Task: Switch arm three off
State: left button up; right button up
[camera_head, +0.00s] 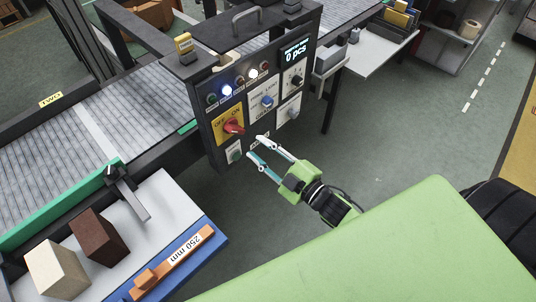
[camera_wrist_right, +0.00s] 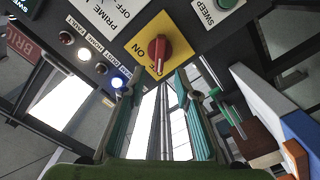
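A dark control panel (camera_head: 208,142) stands at the conveyor's side. On it a red rotary switch (camera_head: 233,127) sits on a yellow plate (camera_head: 222,136) marked OFF and ON. The red switch also shows in the right wrist view (camera_wrist_right: 150,52), at the top middle. Its exact setting is hard to tell. My right gripper (camera_head: 254,148) is open and empty, just right of and below the red switch in the head view, apart from it. In the wrist view its two fingers (camera_wrist_right: 158,88) spread below the switch. Which control is labelled arm three is unreadable. My left gripper is out of view.
The panel also carries a blue knob (camera_head: 267,102), a black knob (camera_head: 294,80), a green button (camera_head: 236,155), lamps and a display (camera_head: 294,50) reading 0 pcs. Brown (camera_head: 97,238) and beige (camera_head: 57,268) blocks sit on a tray at lower left.

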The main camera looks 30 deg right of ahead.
jog(key=shift+v, duration=1.45)
jog(key=s+d+f+m+g+h, duration=0.2)
jog(key=s+f, duration=0.1)
jog(key=f, duration=0.7)
jog(key=s+d+f+m+g+h, duration=0.1)
jog(key=s+d+f+m+g, duration=0.2)
jog(key=f, duration=0.7)
jog(key=s+f+m+g+h, duration=0.2)
jog(key=s+f, duration=0.2)
jog(key=f, duration=0.7)
jog(key=s+f+m+g, duration=0.1)
jog(key=s+f+g, duration=0.2)
jog(key=s+f, duration=0.3)
jog(key=s+a+f+m+g, duration=0.1)
jog(key=s+f+g, duration=0.2)
jog(key=s, duration=1)
jog(key=s+a+f+m+g+h, duration=0.1)
jog(key=s+f+g, duration=0.2)
jog(key=s+f, duration=0.6)
jog(key=shift+s+a+m, duration=0.25)
jog(key=shift+s+m, duration=0.15)
jog(key=shift+s, duration=0.05)
